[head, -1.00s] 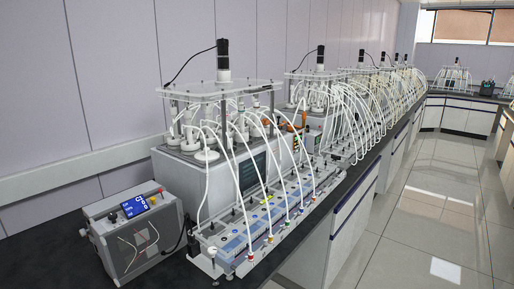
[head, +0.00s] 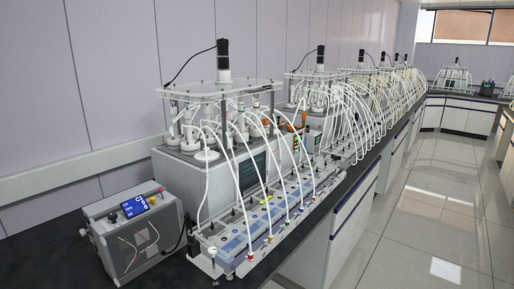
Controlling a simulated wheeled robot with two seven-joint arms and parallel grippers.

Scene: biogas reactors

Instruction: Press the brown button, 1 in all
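I cannot make out a button that is clearly brown. A grey control box (head: 140,238) stands at the left front of the bench, with a lit blue screen (head: 135,206). A small red knob or button (head: 161,190) sits at its upper right corner, and small dark knobs (head: 113,217) are left of the screen. A long panel unit (head: 237,249) in front of the nearest reactor carries a row of small coloured fittings, with a red one (head: 250,257) and a yellow one (head: 270,239) at the near end. Neither gripper is in view.
Biogas reactors with white tubes (head: 232,130) run in a row along the dark bench (head: 178,272). White cabinets (head: 352,222) are under it. The tiled floor (head: 425,215) at right is clear. A panelled wall (head: 110,70) stands behind.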

